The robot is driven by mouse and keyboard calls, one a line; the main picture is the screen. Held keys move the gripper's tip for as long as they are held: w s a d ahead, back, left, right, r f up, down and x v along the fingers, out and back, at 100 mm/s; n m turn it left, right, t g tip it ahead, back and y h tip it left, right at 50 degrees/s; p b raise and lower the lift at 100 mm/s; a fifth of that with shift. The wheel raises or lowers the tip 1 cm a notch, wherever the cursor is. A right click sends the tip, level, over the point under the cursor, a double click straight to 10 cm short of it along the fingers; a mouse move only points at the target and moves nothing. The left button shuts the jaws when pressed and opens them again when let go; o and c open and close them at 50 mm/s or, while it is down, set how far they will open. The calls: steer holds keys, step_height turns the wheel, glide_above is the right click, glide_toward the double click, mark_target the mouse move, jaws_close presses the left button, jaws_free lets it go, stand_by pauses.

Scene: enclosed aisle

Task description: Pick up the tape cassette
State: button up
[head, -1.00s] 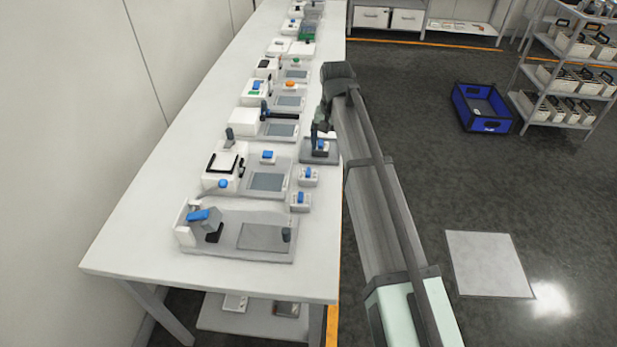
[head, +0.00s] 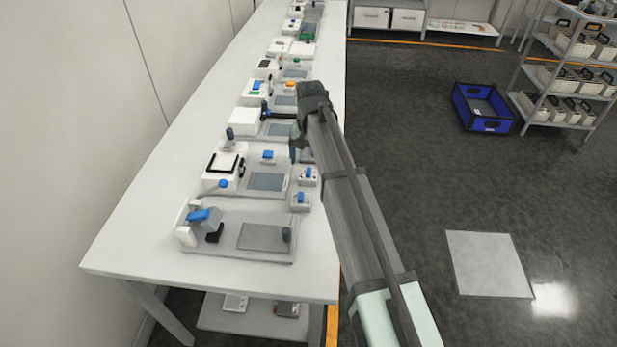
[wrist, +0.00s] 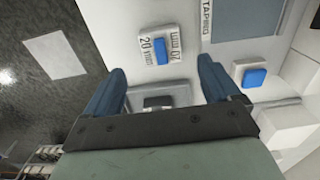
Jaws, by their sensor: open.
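No object is clearly readable as the tape cassette. The candidates are small white blocks with blue tops. One labelled block (wrist: 160,47) lies just beyond my fingertips in the wrist view; it seems to be the front-edge block (head: 308,176). Another blue-topped block (wrist: 250,75) is to the right; it also shows in the head view (head: 268,157). My gripper (wrist: 162,78) is open and empty, pointing down over the bench; its fingers show in the head view (head: 295,152). A pale grey holder with a dark piece (wrist: 158,101) shows between the fingers, partly hidden by the gripper body.
The white bench (head: 140,250) carries a row of stations. A taping station's grey pad (head: 267,181) is near the gripper, and a grey station (head: 265,236) stands in front. Another blue-topped block (head: 300,200) sits by the edge. A blue crate (head: 484,107) is on the floor.

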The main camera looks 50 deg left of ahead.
mark_target(309, 170)
steer(key=shift+s+f, duration=0.2)
steer(key=shift+f, duration=2.5)
steer(key=shift+c, duration=0.2)
steer(key=c, duration=1.1)
